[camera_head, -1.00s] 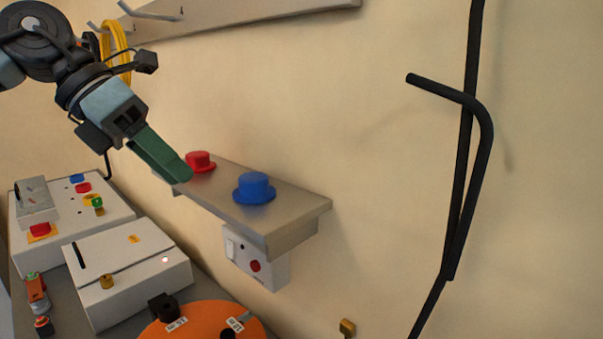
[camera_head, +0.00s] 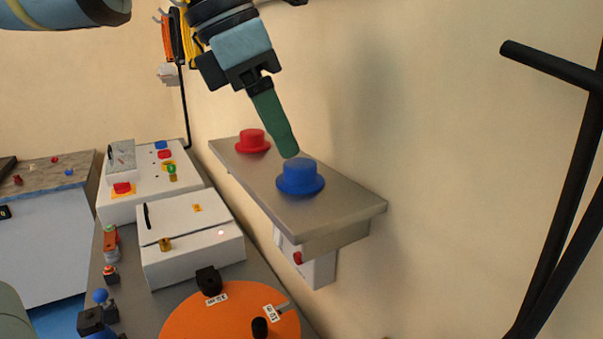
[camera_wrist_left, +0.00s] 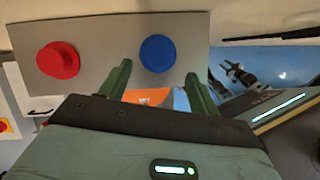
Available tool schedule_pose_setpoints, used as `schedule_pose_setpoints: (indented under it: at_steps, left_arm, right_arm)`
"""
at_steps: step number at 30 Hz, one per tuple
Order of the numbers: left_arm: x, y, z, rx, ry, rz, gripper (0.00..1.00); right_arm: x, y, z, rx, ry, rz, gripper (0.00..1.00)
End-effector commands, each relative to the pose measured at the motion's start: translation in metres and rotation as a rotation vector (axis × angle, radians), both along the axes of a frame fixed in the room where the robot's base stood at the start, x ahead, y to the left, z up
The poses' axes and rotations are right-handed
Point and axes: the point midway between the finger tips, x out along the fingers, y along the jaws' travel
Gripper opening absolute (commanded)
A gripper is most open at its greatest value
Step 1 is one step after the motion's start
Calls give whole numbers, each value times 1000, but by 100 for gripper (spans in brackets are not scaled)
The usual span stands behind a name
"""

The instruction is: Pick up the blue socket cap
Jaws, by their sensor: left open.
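The blue socket cap (camera_head: 300,177) sits upright on a grey metal wall shelf (camera_head: 345,207), toward its front right end. It also shows in the left wrist view (camera_wrist_left: 157,53), seen from above, beyond and between the two green fingers. My left gripper (camera_head: 288,152) is open and empty, with its green fingertips just above and behind the blue cap in the head view. The wrist view shows its fingers apart (camera_wrist_left: 160,75), with the cap not between their pads. My right gripper does not show clearly enough to judge.
A red cap (camera_head: 253,140) sits on the same shelf, left of the blue one; it shows in the wrist view too (camera_wrist_left: 58,60). Below are a white box (camera_head: 195,255), a control panel (camera_head: 150,190) and an orange disc (camera_head: 200,320). Black bars (camera_head: 560,68) stand at the right.

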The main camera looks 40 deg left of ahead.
Motion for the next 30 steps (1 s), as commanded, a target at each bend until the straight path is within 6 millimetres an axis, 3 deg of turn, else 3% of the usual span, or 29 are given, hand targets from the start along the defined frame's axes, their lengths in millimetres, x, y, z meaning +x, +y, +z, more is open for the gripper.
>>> schedule_pose_setpoints:
  at_steps: [4, 13, 22, 30]
  left_arm:
    - [3, -1, -7, 0, 2, 1, 62]
    - [17, -9, -42, -1, 1, 1, 62]
    - [19, -10, -47, -2, 0, 1, 62]
    - [18, -10, -47, -1, 1, 1, 30]
  right_arm:
    - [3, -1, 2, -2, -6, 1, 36]
    - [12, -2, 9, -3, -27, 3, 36]
    - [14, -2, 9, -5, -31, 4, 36]
    - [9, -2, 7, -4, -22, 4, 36]
